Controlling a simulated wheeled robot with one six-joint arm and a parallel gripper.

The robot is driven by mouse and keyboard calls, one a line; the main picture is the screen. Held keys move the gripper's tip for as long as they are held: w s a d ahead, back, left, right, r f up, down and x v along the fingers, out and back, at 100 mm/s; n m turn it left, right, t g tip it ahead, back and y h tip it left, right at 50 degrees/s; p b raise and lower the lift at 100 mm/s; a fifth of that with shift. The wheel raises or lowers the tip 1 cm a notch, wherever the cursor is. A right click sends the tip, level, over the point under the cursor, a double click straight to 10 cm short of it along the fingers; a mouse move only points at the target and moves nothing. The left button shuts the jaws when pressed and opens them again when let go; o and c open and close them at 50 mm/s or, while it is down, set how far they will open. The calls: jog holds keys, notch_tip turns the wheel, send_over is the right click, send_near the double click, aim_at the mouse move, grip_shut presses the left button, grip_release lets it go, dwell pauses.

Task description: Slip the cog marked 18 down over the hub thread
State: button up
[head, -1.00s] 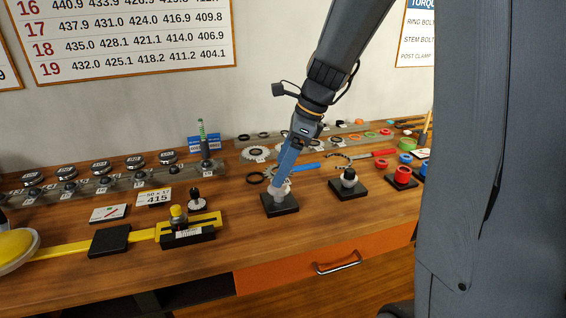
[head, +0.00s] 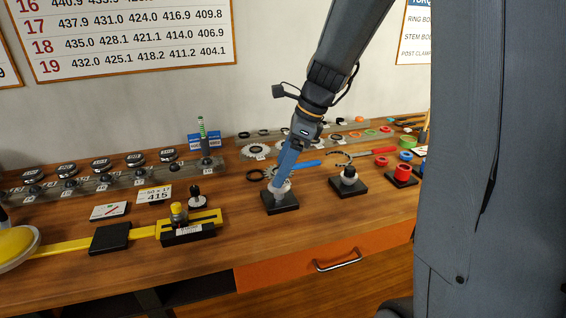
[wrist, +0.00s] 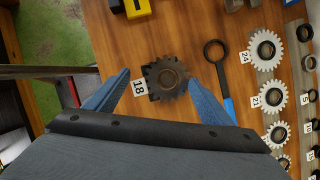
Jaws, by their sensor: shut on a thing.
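The cog marked 18 (wrist: 168,79) is dark grey and toothed, with a white 18 tag at its left in the wrist view. My gripper (wrist: 157,72) is shut on it, with blue fingers at either side. In the head view my gripper (head: 282,182) points down over a black square base (head: 281,206) with a pale hub (head: 280,195) standing on it. The cog sits at the hub's top there, small and partly covered by the fingers. In the wrist view it covers the hub thread, so I cannot tell how far down it is.
A second black base (head: 348,187) with a dark-topped post stands to the right. A yellow gauge (head: 190,232) lies to the left. Blue-handled and red-handled tools (head: 375,152) lie behind. Pale cogs (wrist: 266,48) line the right of the wrist view.

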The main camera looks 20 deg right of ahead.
jog(key=shift+f, duration=0.1)
jog(key=o, duration=1.1)
jog(key=b+v, duration=0.1)
jog(key=v, duration=0.6)
jog(key=shift+s+d+r, duration=0.1)
jog(key=shift+d+r, duration=0.05)
jog(key=shift+r, duration=0.2)
